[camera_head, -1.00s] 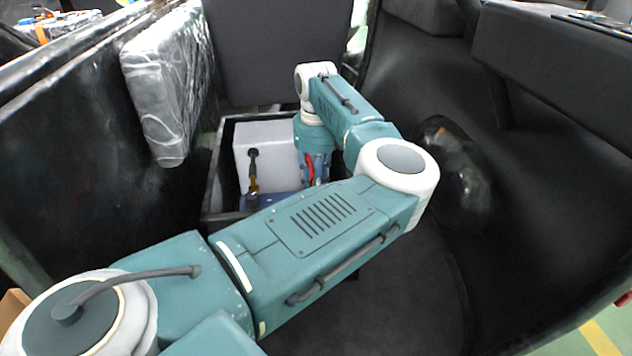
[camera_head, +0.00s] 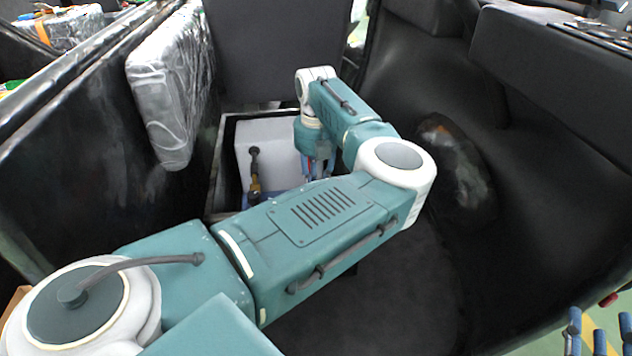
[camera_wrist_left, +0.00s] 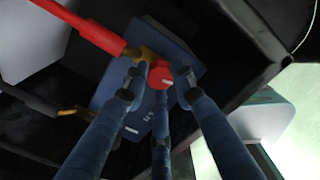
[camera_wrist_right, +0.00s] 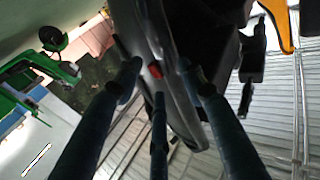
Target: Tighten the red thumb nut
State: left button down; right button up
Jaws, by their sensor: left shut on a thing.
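The red thumb nut (camera_wrist_left: 160,74) shows in the left wrist view on top of a dark blue battery (camera_wrist_left: 185,68), beside a brass lug (camera_wrist_left: 141,54) on a red-sleeved cable (camera_wrist_left: 92,33). My left gripper (camera_wrist_left: 160,82) is shut on the nut, its blue fingers around it. In the head view my left gripper (camera_head: 318,170) points down into the open compartment, and my arm hides much of the battery. My right gripper (camera_head: 598,322) is at the bottom right corner; in the right wrist view (camera_wrist_right: 160,80) its fingers are spread and empty.
A white box (camera_head: 268,143) stands in the compartment behind the battery, with a black cable (camera_head: 254,163) in front of it. A plastic-wrapped panel (camera_head: 170,90) hangs on the left wall. Black bodywork (camera_head: 540,130) borders the right side.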

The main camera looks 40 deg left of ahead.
pick_arm(q)
jog(key=shift+m+p, duration=0.4)
jog(key=shift+m, duration=1.1)
pick_arm(e)
jog(key=shift+s+d+f+g+h, duration=0.15)
jog(key=shift+f+g, duration=0.25)
jog(key=shift+f, duration=0.45)
jog(key=shift+d+f+g+h, duration=0.2)
jog(key=shift+f+g, duration=0.2)
jog(key=shift+f, duration=0.5)
jog(key=shift+s+d+f+g+h, duration=0.15)
jog(key=shift+f+g, duration=0.25)
jog(key=shift+f, duration=0.45)
pick_arm(q)
jog(key=c, duration=1.7)
grip_release()
jog(key=shift+r, duration=0.15)
notch_tip(320, 180, up, 12)
jog(key=shift+f, duration=0.1)
pick_arm(e)
jog(key=shift+w, duration=0.1)
